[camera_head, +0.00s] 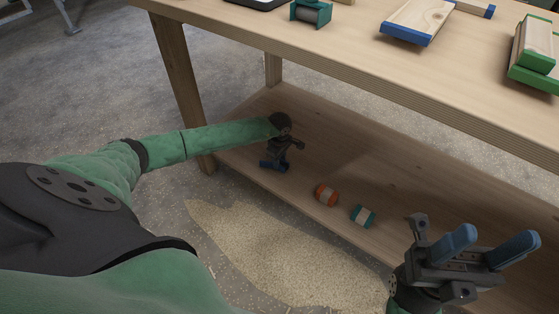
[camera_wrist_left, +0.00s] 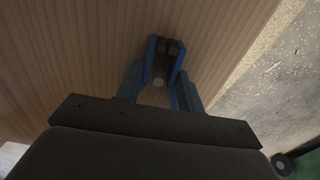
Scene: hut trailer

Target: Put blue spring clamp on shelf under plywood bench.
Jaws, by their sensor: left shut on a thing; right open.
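The blue spring clamp (camera_wrist_left: 152,50) shows in the left wrist view between the two blue fingers of my left gripper (camera_wrist_left: 160,85). The gripper is shut on it. In the head view my left gripper (camera_head: 273,164) points down just above the left part of the wooden shelf (camera_head: 350,150). There I cannot tell the clamp from the blue fingers, nor whether it touches the shelf. The shelf lies under the plywood bench (camera_head: 330,38). My right gripper (camera_head: 487,249) is open and empty, in front of the shelf at the lower right.
An orange-ended roll (camera_head: 326,195) and a teal-ended roll (camera_head: 363,216) lie near the shelf's front edge. Clamped boards (camera_head: 420,20) and other items lie on the bench top. Much of the shelf is bare.

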